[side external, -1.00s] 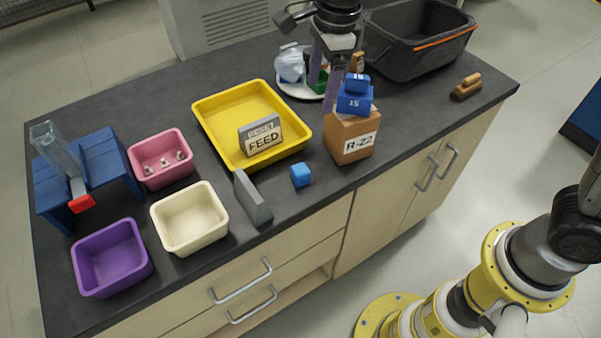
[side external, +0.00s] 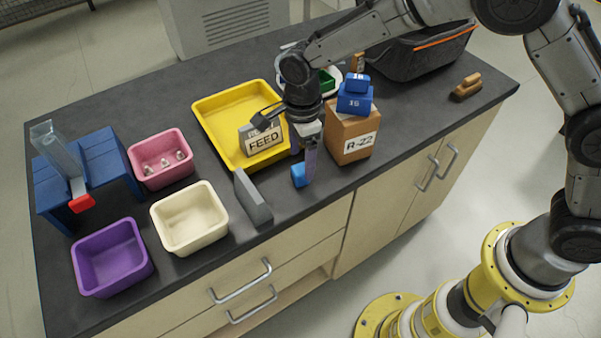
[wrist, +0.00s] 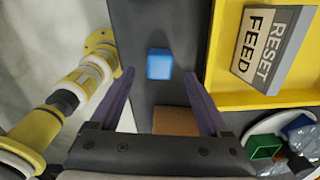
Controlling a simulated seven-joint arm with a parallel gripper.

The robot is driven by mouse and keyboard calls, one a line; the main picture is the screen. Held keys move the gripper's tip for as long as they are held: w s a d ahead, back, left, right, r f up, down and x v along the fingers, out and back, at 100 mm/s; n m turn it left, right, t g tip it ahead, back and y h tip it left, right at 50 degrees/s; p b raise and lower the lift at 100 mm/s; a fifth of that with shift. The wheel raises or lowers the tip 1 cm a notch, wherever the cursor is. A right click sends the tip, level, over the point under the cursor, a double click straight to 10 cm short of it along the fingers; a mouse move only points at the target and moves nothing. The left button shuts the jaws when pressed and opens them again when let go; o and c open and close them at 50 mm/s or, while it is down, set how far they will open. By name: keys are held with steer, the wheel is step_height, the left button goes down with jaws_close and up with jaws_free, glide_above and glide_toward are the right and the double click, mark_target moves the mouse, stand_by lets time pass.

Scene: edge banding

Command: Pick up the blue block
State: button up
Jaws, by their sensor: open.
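The blue block (side external: 299,175) is a small cube on the dark counter, between the yellow tray's front corner and the cardboard box. In the side view my gripper (side external: 303,178) hangs over it, and a finger partly hides the block. In the wrist view the blue block (wrist: 160,64) lies between the lines of my two purple fingers, a little beyond their tips. My gripper (wrist: 160,75) is open, with nothing between the fingers.
A cardboard box (side external: 352,138) marked R-22, with blue blocks on top, stands close right. The yellow tray (side external: 215,118) holds a RESET/FEED sign (side external: 263,138). A grey wedge (side external: 252,197) stands left. Cream (side external: 190,218), pink (side external: 160,158) and purple (side external: 111,257) bins are farther left.

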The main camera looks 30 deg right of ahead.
mark_target(300, 168)
step_height(300, 168, down, 5)
steer(key=shift+a+r, duration=0.1)
steer(key=shift+a, duration=0.05)
jaws_close()
stand_by(0.4)
